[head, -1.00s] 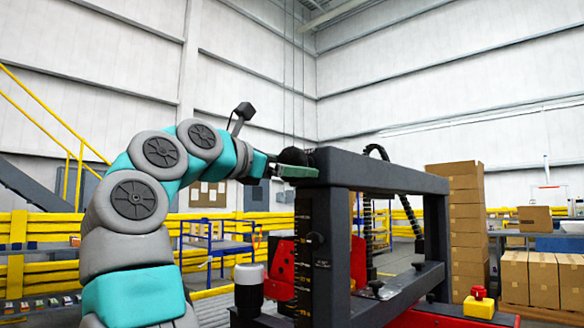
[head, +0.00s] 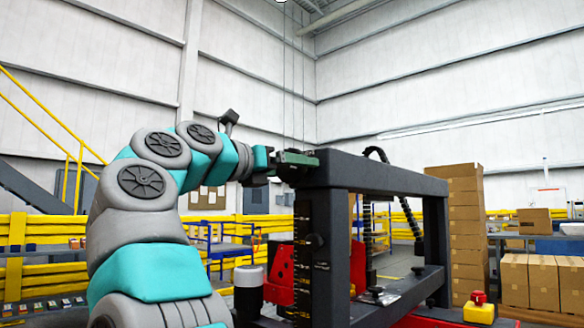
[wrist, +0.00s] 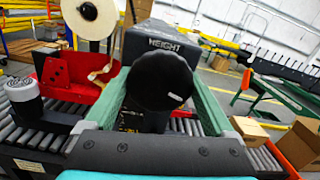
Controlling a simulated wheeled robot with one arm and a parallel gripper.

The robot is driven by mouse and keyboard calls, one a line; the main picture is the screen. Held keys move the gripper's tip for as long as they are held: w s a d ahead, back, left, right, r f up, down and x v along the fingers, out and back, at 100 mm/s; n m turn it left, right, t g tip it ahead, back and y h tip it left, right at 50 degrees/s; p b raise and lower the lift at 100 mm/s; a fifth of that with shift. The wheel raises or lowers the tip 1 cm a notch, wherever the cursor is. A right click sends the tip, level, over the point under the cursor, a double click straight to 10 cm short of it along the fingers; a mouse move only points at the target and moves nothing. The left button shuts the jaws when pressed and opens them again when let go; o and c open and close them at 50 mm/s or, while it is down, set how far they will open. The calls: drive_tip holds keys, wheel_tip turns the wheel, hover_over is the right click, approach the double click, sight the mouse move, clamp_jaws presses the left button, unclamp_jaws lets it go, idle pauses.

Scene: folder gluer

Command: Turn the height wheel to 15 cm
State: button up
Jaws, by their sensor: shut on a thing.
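The height wheel (wrist: 160,82) is a black round knob below the white word HEIGHT on the dark frame top in the wrist view. My gripper (wrist: 158,95) is shut on it, one green finger at each side. In the head view, my gripper (head: 296,160) is at the top left corner of the dark machine frame (head: 385,178), with a green finger over the wheel's upper part. The height scale (head: 304,245) runs down the front left post with yellowish marks. Its figures and the setting are too small to read.
A red plate (wrist: 70,85), a roller conveyor (wrist: 40,140) and a grey-topped cylinder (wrist: 25,100) lie below left of the wheel. A red button on a yellow box (head: 479,306) is at front right. Stacked cartons (head: 455,225) stand behind, right of the frame.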

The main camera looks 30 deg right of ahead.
idle(0.3)
drive_tip(key=o, duration=1.1)
drive_tip(key=shift+a, duration=0.1)
drive_tip(key=v, duration=0.7)
drive_tip(key=shift+s+a+b, duration=0.1)
drive_tip(key=shift+a+b, duration=0.3)
